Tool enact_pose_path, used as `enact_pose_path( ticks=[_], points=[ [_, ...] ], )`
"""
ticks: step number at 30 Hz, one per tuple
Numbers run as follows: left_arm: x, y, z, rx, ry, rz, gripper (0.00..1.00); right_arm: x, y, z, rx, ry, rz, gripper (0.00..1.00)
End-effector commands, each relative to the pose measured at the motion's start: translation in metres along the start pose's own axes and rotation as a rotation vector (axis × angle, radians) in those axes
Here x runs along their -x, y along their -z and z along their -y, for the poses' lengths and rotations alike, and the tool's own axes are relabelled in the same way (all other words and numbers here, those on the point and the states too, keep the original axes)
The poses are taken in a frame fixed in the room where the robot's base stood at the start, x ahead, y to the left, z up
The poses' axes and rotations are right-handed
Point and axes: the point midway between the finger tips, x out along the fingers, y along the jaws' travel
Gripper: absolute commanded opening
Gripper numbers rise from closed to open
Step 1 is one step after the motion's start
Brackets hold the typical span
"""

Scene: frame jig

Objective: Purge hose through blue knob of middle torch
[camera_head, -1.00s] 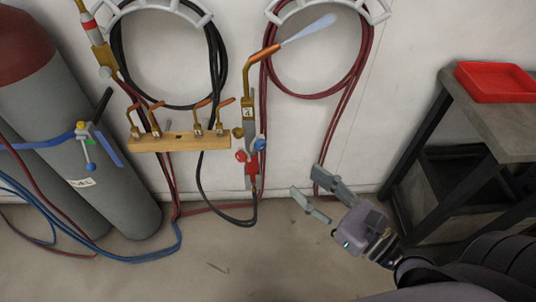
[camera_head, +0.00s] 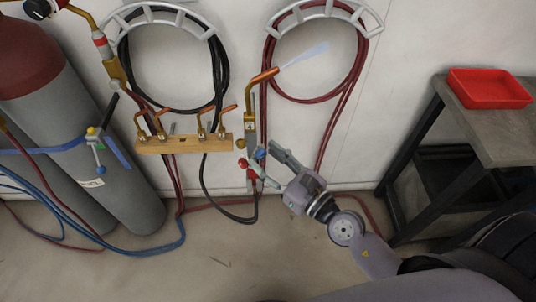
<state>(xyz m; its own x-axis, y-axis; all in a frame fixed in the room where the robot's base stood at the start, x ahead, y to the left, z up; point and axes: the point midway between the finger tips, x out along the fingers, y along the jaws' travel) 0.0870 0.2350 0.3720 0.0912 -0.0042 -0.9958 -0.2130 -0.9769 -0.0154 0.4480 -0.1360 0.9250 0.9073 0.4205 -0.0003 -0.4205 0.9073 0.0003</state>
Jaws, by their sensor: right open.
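The middle torch (camera_head: 249,125) hangs upright on the wall, with a copper tip bent up to the right. A pale, see-through flame (camera_head: 304,55) extends from the tip. Its blue knob (camera_head: 260,154) is low on the right side of the body and its red knob (camera_head: 242,163) on the left. My right gripper (camera_head: 262,163) is open, pointing up-left, with one finger just right of the blue knob and the other below it. Whether it touches the knob I cannot tell. The gripper partly covers the torch's lower end. My left gripper is not in view.
Red hose (camera_head: 356,75) and black hose (camera_head: 121,66) coil on wall hangers. A wooden rack (camera_head: 184,145) with several copper tips is left of the torch. Grey cylinders (camera_head: 110,190) stand left. A cart (camera_head: 505,140) with a red tray (camera_head: 487,75) stands right.

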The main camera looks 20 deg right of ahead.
Motion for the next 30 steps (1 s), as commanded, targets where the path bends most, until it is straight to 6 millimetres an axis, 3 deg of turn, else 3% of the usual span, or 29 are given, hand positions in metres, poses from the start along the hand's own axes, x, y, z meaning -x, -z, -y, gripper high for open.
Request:
enact_pose_path(
  ticks=[8, 27, 30],
  points=[
    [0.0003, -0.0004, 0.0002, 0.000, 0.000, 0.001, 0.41, -0.0016, 0.0006, -0.0001, 0.001, -0.001, -0.001, 0.42],
    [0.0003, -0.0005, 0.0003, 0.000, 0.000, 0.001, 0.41, -0.0012, 0.0004, 0.0000, 0.001, 0.000, 0.000, 0.00],
    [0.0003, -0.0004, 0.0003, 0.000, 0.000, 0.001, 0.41, -0.0012, 0.0004, 0.0000, 0.001, 0.000, -0.001, 0.00]
  ],
)
